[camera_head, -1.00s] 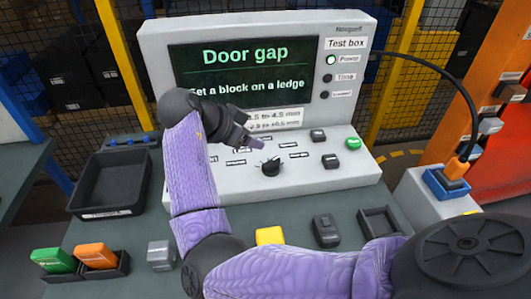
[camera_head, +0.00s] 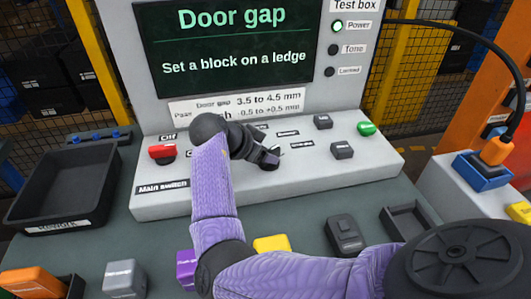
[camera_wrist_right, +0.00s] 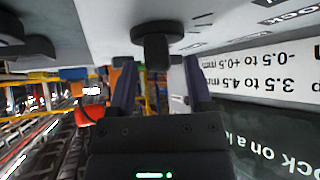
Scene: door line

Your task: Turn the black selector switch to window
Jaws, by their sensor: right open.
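The black selector switch (camera_head: 269,164) is a round knob on the sloping panel of the test box. In the head view my right gripper (camera_head: 265,152) is at it and partly hides it. In the right wrist view the knob (camera_wrist_right: 157,38) stands just beyond and between the two fingers of my right gripper (camera_wrist_right: 157,82), which are apart with nothing between them. I cannot tell whether a finger touches it. The switch's pointer direction and most of its position labels are hidden or too small to read. My left gripper is not in view.
The screen (camera_head: 228,55) reads "Door gap" and "Set a block on a ledge". A red main switch (camera_head: 162,152), black buttons (camera_head: 342,150) and a green button (camera_head: 366,128) share the panel. A black tray (camera_head: 65,185) stands at left; coloured blocks line the front.

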